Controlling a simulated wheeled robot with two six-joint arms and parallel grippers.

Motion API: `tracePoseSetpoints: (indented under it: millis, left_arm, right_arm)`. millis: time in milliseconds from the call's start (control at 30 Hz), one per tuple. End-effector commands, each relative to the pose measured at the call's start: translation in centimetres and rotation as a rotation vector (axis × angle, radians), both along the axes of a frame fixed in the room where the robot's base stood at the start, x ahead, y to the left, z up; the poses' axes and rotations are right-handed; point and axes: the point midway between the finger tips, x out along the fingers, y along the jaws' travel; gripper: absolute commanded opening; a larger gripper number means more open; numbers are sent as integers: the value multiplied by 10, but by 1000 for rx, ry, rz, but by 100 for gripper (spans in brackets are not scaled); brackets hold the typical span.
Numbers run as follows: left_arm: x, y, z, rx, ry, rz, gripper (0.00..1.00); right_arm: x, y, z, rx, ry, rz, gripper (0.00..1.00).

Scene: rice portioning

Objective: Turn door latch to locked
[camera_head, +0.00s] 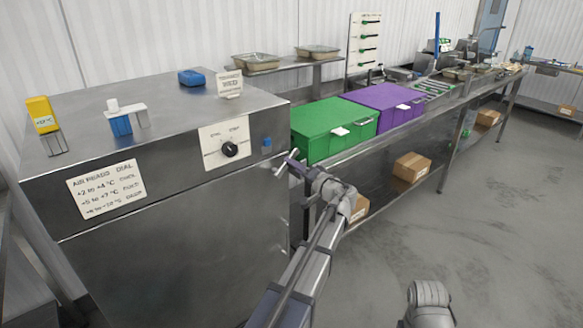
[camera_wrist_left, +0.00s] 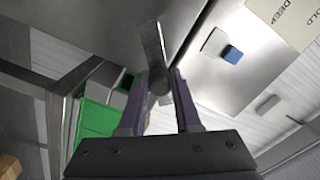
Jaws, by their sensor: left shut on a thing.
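The door latch (camera_head: 288,160) is a short metal lever at the right edge of the steel cabinet's front (camera_head: 180,250). My left gripper (camera_head: 298,166) is at the latch, its arm coming up from below. In the left wrist view the latch lever (camera_wrist_left: 154,48) stands up between the two dark fingers of my left gripper (camera_wrist_left: 161,80), which is shut on it. The lever's lower end is partly hidden by the fingers. I cannot read a locked or unlocked mark. My right gripper is out of view.
A black dial (camera_head: 230,149) and a blue button (camera_head: 267,142) are on the cabinet front, left of the latch. A green box (camera_head: 333,128) and a purple box (camera_head: 384,103) stand on the bench just behind and right of my gripper. Open floor lies to the right.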

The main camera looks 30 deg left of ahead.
Motion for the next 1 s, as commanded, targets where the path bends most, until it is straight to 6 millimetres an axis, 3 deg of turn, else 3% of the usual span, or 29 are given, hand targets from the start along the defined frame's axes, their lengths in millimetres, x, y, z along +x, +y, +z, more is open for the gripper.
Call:
tracePoseSetpoints:
  millis: [500,1000]
  left_arm:
    - [9,-3,-21,183,431,6,0]
    - [12,-4,-31,278,656,3,0]
  right_arm:
    - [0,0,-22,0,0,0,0]
    - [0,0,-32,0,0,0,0]
